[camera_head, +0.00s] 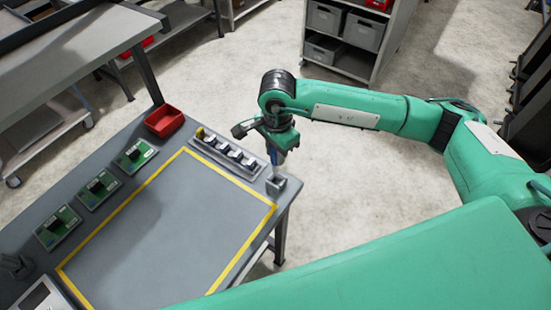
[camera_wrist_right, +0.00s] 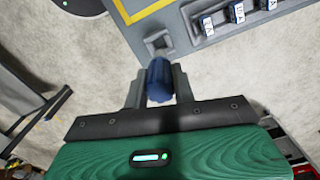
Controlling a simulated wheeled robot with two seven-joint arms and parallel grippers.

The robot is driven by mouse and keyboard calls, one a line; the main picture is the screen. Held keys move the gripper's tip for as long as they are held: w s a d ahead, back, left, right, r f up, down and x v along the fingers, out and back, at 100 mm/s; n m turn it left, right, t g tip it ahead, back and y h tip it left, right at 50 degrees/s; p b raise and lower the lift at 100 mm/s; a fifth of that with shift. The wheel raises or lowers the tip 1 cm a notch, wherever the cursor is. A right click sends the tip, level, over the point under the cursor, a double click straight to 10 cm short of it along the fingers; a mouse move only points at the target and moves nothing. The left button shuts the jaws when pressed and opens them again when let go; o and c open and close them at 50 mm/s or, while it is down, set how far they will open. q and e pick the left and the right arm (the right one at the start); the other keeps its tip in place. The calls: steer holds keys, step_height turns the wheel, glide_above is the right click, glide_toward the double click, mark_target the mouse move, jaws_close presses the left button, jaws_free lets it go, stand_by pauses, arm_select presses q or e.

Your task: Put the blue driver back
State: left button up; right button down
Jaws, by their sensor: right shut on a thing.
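My right gripper (camera_head: 276,147) is shut on the blue driver (camera_head: 274,157) at the table's far right corner. The driver points down, its thin lower part just over a small grey square holder (camera_head: 277,184). In the right wrist view, the blue driver (camera_wrist_right: 160,82) sits between the fingers of my right gripper (camera_wrist_right: 159,88), and the holder (camera_wrist_right: 158,42) with its square opening shows just beyond it. I cannot tell whether the driver's tip is inside the opening. My left gripper is not in view.
A grey rack (camera_head: 228,153) with several small labelled units stands left of the holder. A red bin (camera_head: 164,121) and several green boards (camera_head: 135,156) line the table's left side. The yellow-framed area (camera_head: 170,225) is clear. A shelf (camera_head: 345,40) with grey bins stands behind.

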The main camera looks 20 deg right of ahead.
mark_target(276, 167)
step_height(276, 167, down, 6)
steer(key=shift+r+p, duration=0.1)
steer(key=shift+p, duration=0.75)
steer(key=shift+f+b, duration=0.6)
steer(key=shift+b, duration=0.35)
steer(key=c, duration=1.1)
jaws_free()
steer(key=shift+c, duration=0.2)
steer(key=shift+r, duration=0.15)
steer(key=shift+r+p, duration=0.5)
steer(key=shift+p, duration=0.35)
steer(key=shift+r+p, duration=0.35)
steer(key=shift+p, duration=0.1)
steer(key=shift+r+b, duration=0.75)
steer(key=shift+b, duration=0.3)
step_height(276, 167, up, 10)
steer(key=b, duration=0.2)
steer(key=shift+d+f+b, duration=0.1)
steer(key=shift+d+b, duration=0.05)
steer(key=shift+b, duration=0.2)
